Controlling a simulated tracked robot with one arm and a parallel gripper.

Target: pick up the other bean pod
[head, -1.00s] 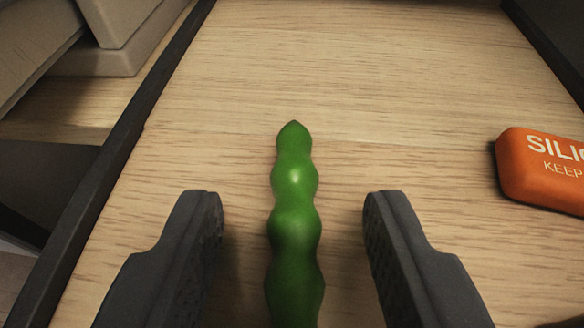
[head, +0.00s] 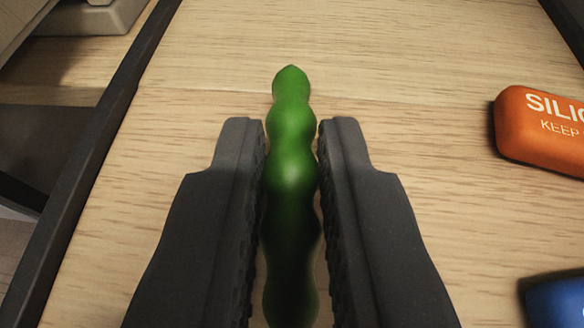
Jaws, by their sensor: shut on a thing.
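A green bean pod (head: 291,120) with a bumpy outline lies lengthwise in the middle of the head view, its pointed tip toward the far side. My gripper (head: 292,130) is shut on it, with one dark finger along each side. The tip sticks out beyond the fingertips. The pod's near end runs out of the bottom of the picture. No second pod is in view.
The pod is over a light wooden shelf (head: 420,60) with a dark rim (head: 98,160) on the left. An orange packet (head: 540,130) with white lettering lies to the right. A blue object (head: 558,300) shows at the lower right edge.

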